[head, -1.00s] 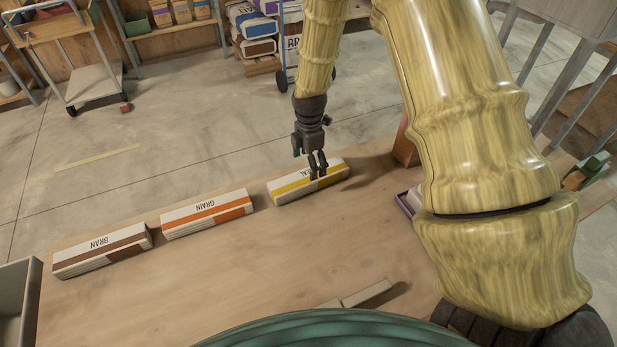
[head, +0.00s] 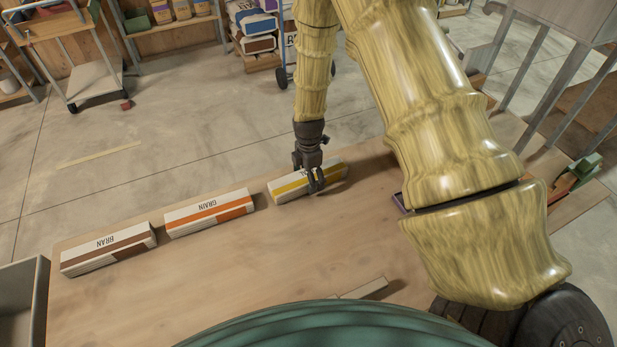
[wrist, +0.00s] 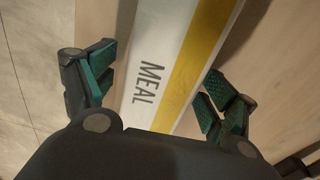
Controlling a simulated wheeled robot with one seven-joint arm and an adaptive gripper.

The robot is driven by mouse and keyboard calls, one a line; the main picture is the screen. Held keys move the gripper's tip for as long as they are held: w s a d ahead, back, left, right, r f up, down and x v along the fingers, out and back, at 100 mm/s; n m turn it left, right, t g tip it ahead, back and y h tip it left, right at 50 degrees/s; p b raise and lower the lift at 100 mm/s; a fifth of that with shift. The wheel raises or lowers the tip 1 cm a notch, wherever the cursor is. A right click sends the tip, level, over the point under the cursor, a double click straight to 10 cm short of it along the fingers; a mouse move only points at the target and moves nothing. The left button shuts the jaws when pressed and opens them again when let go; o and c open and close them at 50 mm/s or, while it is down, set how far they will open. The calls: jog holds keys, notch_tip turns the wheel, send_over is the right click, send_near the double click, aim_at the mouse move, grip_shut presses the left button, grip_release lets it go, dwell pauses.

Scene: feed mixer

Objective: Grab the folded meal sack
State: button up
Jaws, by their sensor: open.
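The folded meal sack (head: 285,187) is a long white block with a yellow stripe. It lies on the wooden table near its far edge, at the right end of a row of sacks. In the wrist view, the sack (wrist: 170,62) shows the word MEAL and runs between my fingers. My gripper (head: 315,188) is over the right part of the sack and hides some of it. In the wrist view, my gripper (wrist: 158,90) is open, with one green-padded finger on each side of the sack.
The grain sack (head: 210,212) with an orange stripe and the bran sack (head: 108,248) with a brown stripe lie to the left. A grey bin (head: 40,300) stands at the lower left. A pale block (head: 362,288) lies near the front. The middle of the wooden table (head: 230,270) is clear.

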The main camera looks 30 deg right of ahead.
jog(key=shift+f, duration=0.1)
jog(key=c, duration=1.1)
jog(key=shift+c, duration=0.3)
